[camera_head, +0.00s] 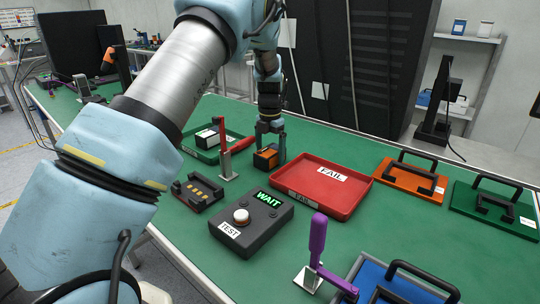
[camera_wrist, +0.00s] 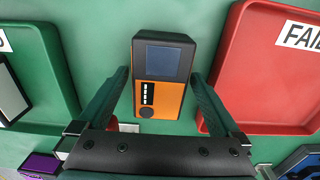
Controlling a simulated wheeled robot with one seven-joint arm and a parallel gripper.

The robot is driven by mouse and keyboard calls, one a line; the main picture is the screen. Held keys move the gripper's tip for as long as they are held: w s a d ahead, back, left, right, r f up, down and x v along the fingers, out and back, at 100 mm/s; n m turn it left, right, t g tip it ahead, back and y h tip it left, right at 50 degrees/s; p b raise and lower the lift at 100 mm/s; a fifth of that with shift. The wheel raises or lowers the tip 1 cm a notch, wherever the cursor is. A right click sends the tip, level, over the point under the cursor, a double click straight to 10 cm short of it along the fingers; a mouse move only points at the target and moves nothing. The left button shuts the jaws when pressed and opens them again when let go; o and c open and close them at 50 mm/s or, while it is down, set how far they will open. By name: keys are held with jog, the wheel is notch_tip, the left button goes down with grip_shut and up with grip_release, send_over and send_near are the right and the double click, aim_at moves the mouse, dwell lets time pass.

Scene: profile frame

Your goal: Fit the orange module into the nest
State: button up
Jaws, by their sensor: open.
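The orange module (camera_head: 266,159), with a dark screen and black buttons on its face, is on the green bench top between the green tray and the red tray. My gripper (camera_head: 271,146) is above it, pointing down and open. In the wrist view the module (camera_wrist: 160,100) shows between the two spread fingers, with a gap on each side. The nest (camera_head: 198,192) appears to be the black fixture with gold-coloured contacts, nearer to me and left of the module. It looks empty. A red-handled clamp (camera_head: 226,162) stands beside it.
The green tray (camera_head: 190,153) holds a white-and-black item. The red FAIL tray (camera_head: 314,204) lies right of the module. The black test box (camera_head: 251,226) reads WAIT. A purple-handled clamp (camera_head: 318,245), a blue panel (camera_head: 368,274) and an orange panel (camera_head: 395,180) are farther right.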

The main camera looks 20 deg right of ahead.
jog(key=shift+c, duration=0.2)
grip_shut()
dwell(0.6)
jog(key=shift+r, duration=0.1)
